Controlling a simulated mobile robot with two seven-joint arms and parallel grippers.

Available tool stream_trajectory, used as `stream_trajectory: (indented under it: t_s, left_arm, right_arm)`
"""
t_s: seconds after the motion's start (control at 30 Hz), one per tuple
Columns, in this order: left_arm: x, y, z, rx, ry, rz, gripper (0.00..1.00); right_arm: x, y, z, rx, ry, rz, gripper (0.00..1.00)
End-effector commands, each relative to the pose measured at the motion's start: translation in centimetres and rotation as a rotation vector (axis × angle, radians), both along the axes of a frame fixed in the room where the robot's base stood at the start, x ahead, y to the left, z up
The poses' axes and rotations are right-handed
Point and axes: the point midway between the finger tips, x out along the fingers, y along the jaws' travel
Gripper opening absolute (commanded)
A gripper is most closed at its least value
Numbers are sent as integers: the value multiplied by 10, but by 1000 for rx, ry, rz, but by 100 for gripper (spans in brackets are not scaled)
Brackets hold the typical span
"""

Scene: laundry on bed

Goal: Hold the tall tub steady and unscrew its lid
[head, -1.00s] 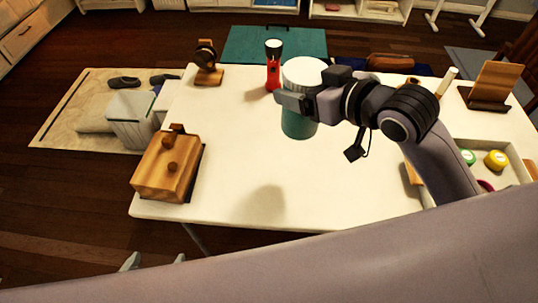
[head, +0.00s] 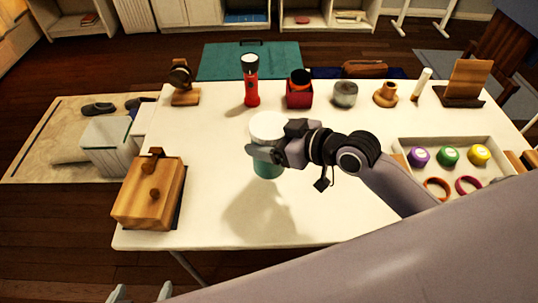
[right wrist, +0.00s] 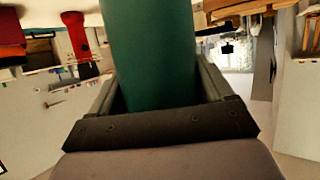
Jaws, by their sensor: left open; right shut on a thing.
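The tall tub has a white lid (head: 268,125) and a teal body (head: 267,171). It looks upright over the middle of the white table (head: 330,215). My right gripper (head: 264,153) is shut around the tub's side, just below the lid. In the right wrist view the teal body (right wrist: 150,55) stands between the two fingers; the lid is out of that view. A shadow lies on the table in front of the tub; I cannot tell if its base touches the table. My left gripper (head: 140,294) is open and empty at the bottom left, before the table's front edge.
A wooden box (head: 148,195) stands at the table's left. A red flashlight (head: 251,85), a red container (head: 299,90) and a grey jar (head: 345,94) line the back. A tray (head: 410,148) with coloured lids and rings is at right. The front middle is clear.

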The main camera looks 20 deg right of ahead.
Motion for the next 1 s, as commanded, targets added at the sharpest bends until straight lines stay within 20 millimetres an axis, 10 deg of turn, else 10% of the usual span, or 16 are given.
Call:
stream_trajectory:
  t_s: [0.43,0.87,0.9,1.0]
  left_arm:
    - [0,0,-9,1,0,1,100]
    - [0,0,-11,0,-1,1,100]
    - [0,0,-11,0,-1,1,100]
    - [0,0,-10,0,-1,1,100]
  right_arm:
    - [0,0,-53,0,1,0,0]
    - [0,0,-60,0,-1,0,0]
    - [0,0,-60,-1,-1,0,87]
    - [0,0,-59,-1,-1,0,100]
